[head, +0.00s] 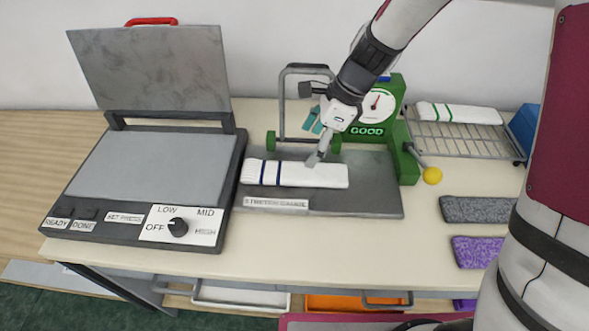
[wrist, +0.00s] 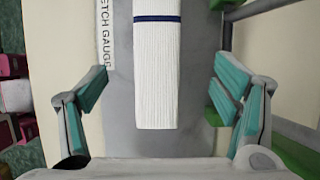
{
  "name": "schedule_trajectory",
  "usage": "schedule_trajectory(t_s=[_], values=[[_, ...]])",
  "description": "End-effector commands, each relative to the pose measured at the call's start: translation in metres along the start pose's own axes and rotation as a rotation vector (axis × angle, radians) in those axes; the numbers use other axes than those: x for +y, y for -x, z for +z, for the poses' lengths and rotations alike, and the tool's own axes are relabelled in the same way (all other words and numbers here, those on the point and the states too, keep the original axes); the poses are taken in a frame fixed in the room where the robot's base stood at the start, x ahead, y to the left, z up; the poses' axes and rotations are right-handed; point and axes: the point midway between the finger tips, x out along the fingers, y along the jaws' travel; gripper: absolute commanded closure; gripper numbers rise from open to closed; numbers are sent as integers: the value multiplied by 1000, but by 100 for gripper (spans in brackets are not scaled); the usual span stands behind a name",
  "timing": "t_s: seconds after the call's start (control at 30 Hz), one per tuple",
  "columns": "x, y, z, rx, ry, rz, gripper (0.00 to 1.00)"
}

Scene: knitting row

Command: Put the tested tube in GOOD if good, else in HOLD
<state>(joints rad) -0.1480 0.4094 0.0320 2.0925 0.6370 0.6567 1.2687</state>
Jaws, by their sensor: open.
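A white ribbed tube (head: 305,174) with dark blue stripes near its left end lies flat on the grey plate of the stretch gauge (head: 370,190). The gauge's green body (head: 397,92) has a round dial (head: 377,105) with a red needle and a sign (head: 367,131) reading GOOD under it. My gripper (head: 317,155) is over the right part of the tube. In the wrist view the tube (wrist: 157,75) runs between the spread teal fingers of my gripper (wrist: 161,90), with a gap on both sides. No HOLD label is readable.
An open press (head: 150,165) with a raised lid and a knob stands at the left. A wire rack (head: 465,140) at the right holds another white tube (head: 455,113) with green stripes. Grey (head: 480,209) and purple (head: 477,251) pieces lie at the front right. White (head: 240,297) and orange (head: 355,303) drawers show below.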

Motion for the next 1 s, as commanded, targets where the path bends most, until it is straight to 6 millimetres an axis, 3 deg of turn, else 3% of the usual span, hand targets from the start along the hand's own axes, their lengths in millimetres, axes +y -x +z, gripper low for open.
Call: schedule_trajectory(t_s=[0.1,0.43,0.7,1.0], values=[[0,-22,-1,1,0,3,18],[2,-48,-1,0,2,2,18],[4,-85,-2,1,1,1,18],[4,-91,-2,1,3,-3,18]])
